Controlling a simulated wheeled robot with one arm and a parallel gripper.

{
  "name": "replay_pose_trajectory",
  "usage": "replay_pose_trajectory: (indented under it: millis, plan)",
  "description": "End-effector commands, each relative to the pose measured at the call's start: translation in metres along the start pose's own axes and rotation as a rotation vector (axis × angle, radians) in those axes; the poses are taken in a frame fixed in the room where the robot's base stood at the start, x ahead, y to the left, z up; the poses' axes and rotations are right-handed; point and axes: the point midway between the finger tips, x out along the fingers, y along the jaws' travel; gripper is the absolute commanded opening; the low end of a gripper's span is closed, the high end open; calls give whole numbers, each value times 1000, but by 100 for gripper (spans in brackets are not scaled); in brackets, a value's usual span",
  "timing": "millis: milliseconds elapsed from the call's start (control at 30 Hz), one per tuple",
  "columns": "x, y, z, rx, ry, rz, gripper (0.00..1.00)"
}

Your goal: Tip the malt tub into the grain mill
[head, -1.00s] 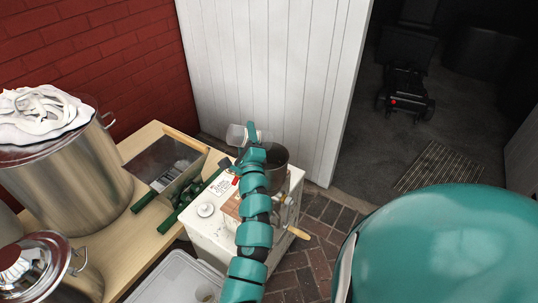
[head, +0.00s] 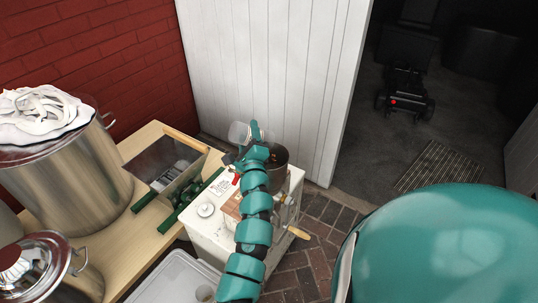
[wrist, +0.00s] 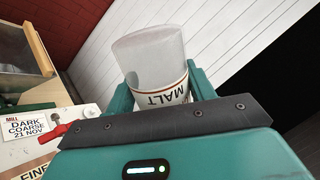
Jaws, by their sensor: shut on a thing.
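The malt tub (wrist: 150,58) is a translucent cup with a white MALT label. My gripper (wrist: 160,92) is shut on it, one teal finger on each side. In the head view the tub (head: 238,131) is tipped on its side beside the rim of the grain mill's dark round hopper (head: 281,160). My gripper (head: 252,139) and arm cover part of both. A few brown specks show at the hopper mouth. The tub's mouth and how much malt is in it are hard to tell. The grain mill (head: 205,226) is a white cabinet with a card and a red lever.
A wooden bench (head: 150,226) at left holds a large steel pot (head: 70,185) with a white cloth, a lidded pot (head: 38,268) and a green-framed metal bin (head: 150,162). A crank handle (head: 298,233) sticks out right of the mill. A pale tray (head: 175,280) lies in front.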

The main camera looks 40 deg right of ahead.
Motion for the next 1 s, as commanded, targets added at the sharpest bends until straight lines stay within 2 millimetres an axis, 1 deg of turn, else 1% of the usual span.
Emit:
replay_pose_trajectory:
  millis: [200, 533, 767, 1000]
  plan:
    - [0, -1, 0, 12, 3, 0, 32]
    - [-4, 16, 5, -215, -50, 1, 32]
    - [-4, 18, 6, -235, -54, 0, 32]
    - [-6, 25, 7, -325, -75, 0, 32]
